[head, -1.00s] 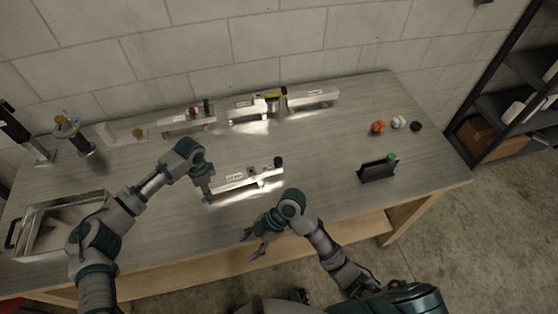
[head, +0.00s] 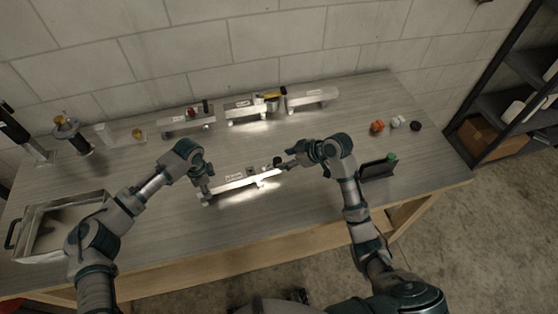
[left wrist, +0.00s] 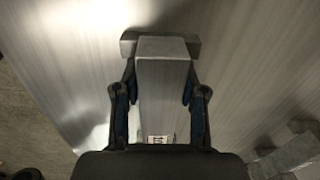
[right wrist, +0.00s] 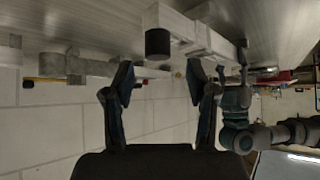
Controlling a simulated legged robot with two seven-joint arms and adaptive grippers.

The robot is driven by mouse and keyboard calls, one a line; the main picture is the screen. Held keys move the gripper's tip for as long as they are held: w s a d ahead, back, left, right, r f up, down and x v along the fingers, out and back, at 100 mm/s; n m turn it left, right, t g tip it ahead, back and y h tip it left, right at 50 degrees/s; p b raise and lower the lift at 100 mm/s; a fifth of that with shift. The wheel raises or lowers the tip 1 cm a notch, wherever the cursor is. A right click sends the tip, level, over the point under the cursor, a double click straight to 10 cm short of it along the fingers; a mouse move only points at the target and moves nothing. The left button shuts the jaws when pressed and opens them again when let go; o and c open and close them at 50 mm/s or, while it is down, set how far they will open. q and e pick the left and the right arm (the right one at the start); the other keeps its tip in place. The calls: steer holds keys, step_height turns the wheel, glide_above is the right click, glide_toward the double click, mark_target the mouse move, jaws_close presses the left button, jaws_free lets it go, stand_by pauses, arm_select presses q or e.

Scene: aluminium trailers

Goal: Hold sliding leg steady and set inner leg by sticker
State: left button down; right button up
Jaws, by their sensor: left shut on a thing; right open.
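The aluminium leg assembly (head: 232,185) lies on the bench in front of me, with a white sticker on its side and a black knob (head: 277,161) at its right end. My left gripper (head: 206,191) is shut on its left end; in the left wrist view the fingers (left wrist: 160,95) clasp both sides of the metal bar (left wrist: 165,75). My right gripper (head: 285,165) is open beside the knob end. In the right wrist view its fingers (right wrist: 160,85) are apart and empty, with the black knob (right wrist: 158,42) above the gap between them.
Similar trailer parts (head: 187,124) stand along the back of the bench. A metal tray (head: 65,208) is at the left. Orange, white and black knobs (head: 377,126) lie at the right, and a dark holder with a green top (head: 378,169) stands just right of my right arm.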

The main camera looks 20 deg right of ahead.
mark_target(279, 161)
steer(key=shift+x, duration=2.4)
steer(key=shift+s, duration=0.1)
jaws_close()
